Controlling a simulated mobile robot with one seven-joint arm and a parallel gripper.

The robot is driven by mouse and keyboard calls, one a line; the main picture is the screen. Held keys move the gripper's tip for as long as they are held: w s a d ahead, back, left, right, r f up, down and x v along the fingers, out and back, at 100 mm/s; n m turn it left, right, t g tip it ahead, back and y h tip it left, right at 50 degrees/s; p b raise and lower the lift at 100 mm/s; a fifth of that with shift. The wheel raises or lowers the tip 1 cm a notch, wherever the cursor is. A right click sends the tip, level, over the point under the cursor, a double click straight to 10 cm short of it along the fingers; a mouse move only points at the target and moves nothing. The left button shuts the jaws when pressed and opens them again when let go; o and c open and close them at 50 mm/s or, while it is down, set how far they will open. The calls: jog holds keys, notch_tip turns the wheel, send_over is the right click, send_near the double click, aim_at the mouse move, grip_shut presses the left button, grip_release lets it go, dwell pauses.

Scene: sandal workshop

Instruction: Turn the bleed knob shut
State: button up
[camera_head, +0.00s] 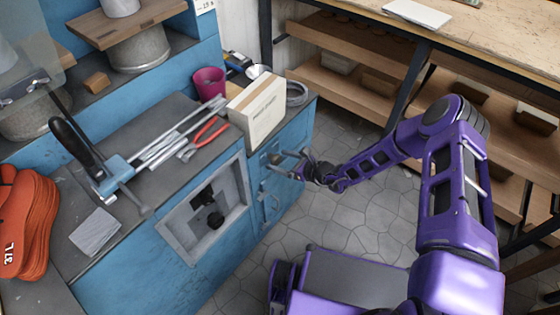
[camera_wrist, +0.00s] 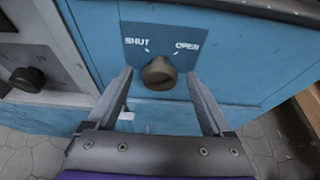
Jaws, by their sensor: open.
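The bleed knob (camera_wrist: 159,73) is a round brownish knob on a dark blue plate (camera_wrist: 135,47) in the wrist view. The plate reads SHUT on the upper left and OPEN on the upper right. I cannot tell which mark the knob points at. My gripper (camera_wrist: 158,79) is open, with one finger on each side of the knob and a gap visible on both sides. In the head view my gripper (camera_head: 281,161) reaches in from the right to the blue cabinet front (camera_head: 265,190). The knob is hard to make out there.
A grey-framed recess (camera_head: 165,240) with a dark fitting (camera_head: 213,217) lies left of the knob. Above, the bench holds a cream box (camera_head: 258,112), red-handled pliers (camera_head: 205,138), a magenta cup (camera_head: 209,82) and a clamp (camera_head: 118,170). Wooden shelves (camera_head: 335,75) stand behind my arm. Stone floor is open below.

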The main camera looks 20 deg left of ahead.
jog(key=shift+w+a, duration=0.1)
jog(key=shift+a, duration=0.1)
jog(key=c, duration=1.3)
